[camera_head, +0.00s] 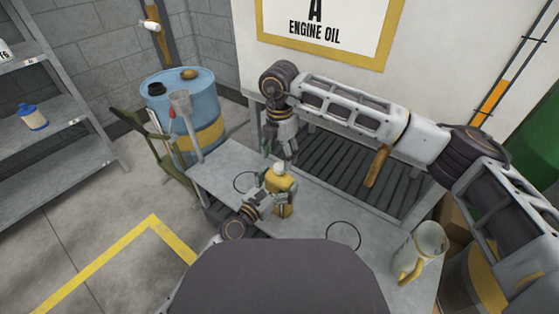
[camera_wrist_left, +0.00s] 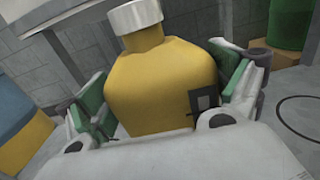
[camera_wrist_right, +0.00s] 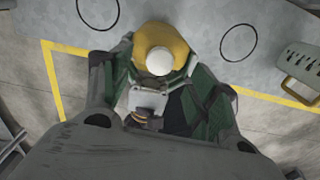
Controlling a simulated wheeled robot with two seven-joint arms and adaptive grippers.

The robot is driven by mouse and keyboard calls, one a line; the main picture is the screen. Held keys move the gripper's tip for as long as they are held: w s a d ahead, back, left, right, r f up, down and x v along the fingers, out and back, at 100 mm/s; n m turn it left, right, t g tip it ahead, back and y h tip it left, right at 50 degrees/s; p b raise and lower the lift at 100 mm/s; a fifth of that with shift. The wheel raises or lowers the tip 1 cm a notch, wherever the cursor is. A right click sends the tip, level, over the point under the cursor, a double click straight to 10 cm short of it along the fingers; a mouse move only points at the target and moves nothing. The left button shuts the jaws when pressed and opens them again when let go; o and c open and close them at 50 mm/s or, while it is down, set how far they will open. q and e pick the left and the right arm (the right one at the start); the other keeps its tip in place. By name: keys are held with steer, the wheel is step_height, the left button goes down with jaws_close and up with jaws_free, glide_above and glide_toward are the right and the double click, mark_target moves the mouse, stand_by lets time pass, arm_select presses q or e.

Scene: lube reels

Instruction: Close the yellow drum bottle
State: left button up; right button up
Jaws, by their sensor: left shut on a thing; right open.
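The yellow drum bottle (camera_head: 281,188) stands on the grey table, with a white cap (camera_head: 279,168) on its neck. The left wrist view shows the yellow body (camera_wrist_left: 160,85) and the white cap (camera_wrist_left: 138,20) on top. My left gripper (camera_head: 268,200) is shut around the bottle's body, with green finger pads on both sides. My right gripper (camera_head: 284,152) hangs above the bottle, pointing down, open and empty. In the right wrist view the cap (camera_wrist_right: 160,61) lies between and beyond the open fingers. How tightly the cap sits cannot be told.
The grey table (camera_head: 225,160) bears two black circle marks, one at the left and one right of the bottle (camera_head: 343,236). A pale jug with a yellow handle (camera_head: 424,250) stands at the table's right. A blue drum (camera_head: 183,100) stands behind left. A slatted grey tray (camera_head: 340,150) lies behind.

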step_height(320, 180, up, 8)
stand_by(0.5)
arm_select(q)
steer(key=o, duration=1.7)
steer(key=shift+c, duration=0.2)
steer(key=shift+s+a, duration=0.1)
steer(key=shift+s, duration=0.05)
steer(key=v, duration=1.1)
steer(key=shift+s+a, duration=0.15)
steer(key=shift+s, duration=0.1)
steer(key=shift+s, duration=0.1)
